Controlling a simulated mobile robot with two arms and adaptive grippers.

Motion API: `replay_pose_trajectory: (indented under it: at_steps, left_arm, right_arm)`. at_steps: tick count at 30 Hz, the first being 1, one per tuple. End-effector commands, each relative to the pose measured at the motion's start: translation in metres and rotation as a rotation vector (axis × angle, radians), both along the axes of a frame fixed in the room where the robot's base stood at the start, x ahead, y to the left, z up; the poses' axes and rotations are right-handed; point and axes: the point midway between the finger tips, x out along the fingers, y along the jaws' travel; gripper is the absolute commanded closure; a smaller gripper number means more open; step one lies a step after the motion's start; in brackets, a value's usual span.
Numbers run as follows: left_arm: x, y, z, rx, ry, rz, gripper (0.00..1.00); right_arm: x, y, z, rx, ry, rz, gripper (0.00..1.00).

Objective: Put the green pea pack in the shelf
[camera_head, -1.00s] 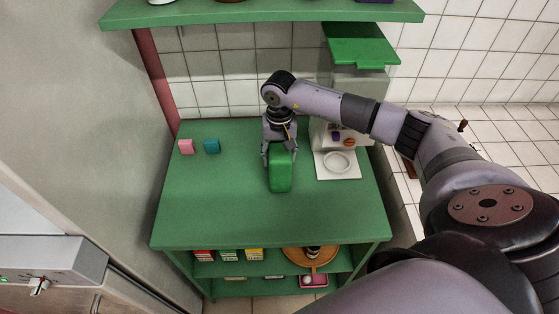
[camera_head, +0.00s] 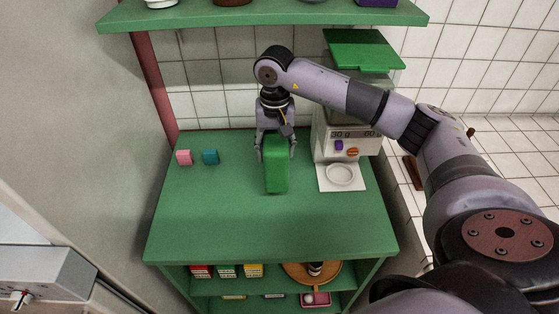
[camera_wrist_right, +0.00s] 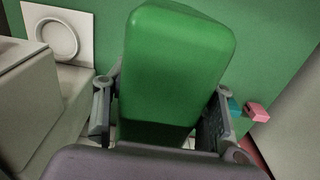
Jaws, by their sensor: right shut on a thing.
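A green pack (camera_head: 277,170) stands upright in my right gripper (camera_head: 276,146), over the green counter top (camera_head: 240,220). The right gripper is shut on it, one finger at each side. In the right wrist view the pack (camera_wrist_right: 175,60) fills the middle between the fingers (camera_wrist_right: 165,120). Whether its base touches the counter is hard to tell. The green shelf unit has a lower shelf (camera_head: 225,284) with red (camera_head: 201,271), green (camera_head: 226,271) and yellow (camera_head: 252,270) packs in a row at the left. My left gripper is not in view.
A pink block (camera_head: 184,157) and a teal block (camera_head: 210,156) sit at the left. An upper green shelf (camera_head: 265,16) hangs above. A wooden tray (camera_head: 297,272) is on the lower shelf. The counter's front is clear.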

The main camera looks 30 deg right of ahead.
Motion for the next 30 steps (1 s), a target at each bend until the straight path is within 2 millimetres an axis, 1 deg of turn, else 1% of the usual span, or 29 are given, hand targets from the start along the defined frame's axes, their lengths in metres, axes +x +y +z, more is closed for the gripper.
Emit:
replay_pose_trajectory:
  at_steps: [1, 5, 12, 15, 18, 21, 24, 28, 30]
  left_arm:
    - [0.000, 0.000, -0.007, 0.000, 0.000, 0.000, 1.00]
    - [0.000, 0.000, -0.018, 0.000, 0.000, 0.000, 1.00]
    - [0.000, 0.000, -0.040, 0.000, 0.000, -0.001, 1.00]
    - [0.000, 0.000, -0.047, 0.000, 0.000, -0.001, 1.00]
    - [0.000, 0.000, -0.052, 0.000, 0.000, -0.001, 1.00]
    - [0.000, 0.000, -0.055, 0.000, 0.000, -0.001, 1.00]
    - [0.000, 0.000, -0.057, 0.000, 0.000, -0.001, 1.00]
    - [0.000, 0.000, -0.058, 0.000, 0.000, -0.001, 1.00]
    - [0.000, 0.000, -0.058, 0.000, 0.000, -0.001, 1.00]
  right_arm:
    - [-0.002, 0.014, -0.004, 0.004, 0.000, 0.011, 1.00]
    - [-0.006, 0.044, -0.005, 0.003, -0.001, 0.012, 1.00]
    - [-0.015, 0.113, -0.005, 0.003, -0.002, 0.012, 1.00]
    - [-0.019, 0.137, -0.004, 0.002, -0.001, 0.010, 1.00]
    - [-0.022, 0.156, -0.003, 0.002, 0.000, 0.008, 1.00]
    - [-0.023, 0.169, -0.002, 0.002, 0.000, 0.006, 1.00]
    - [-0.025, 0.177, -0.002, 0.002, 0.001, 0.005, 1.00]
    - [-0.026, 0.182, -0.001, 0.001, 0.002, 0.004, 1.00]
    - [-0.028, 0.180, -0.002, -0.001, -0.001, 0.015, 1.00]
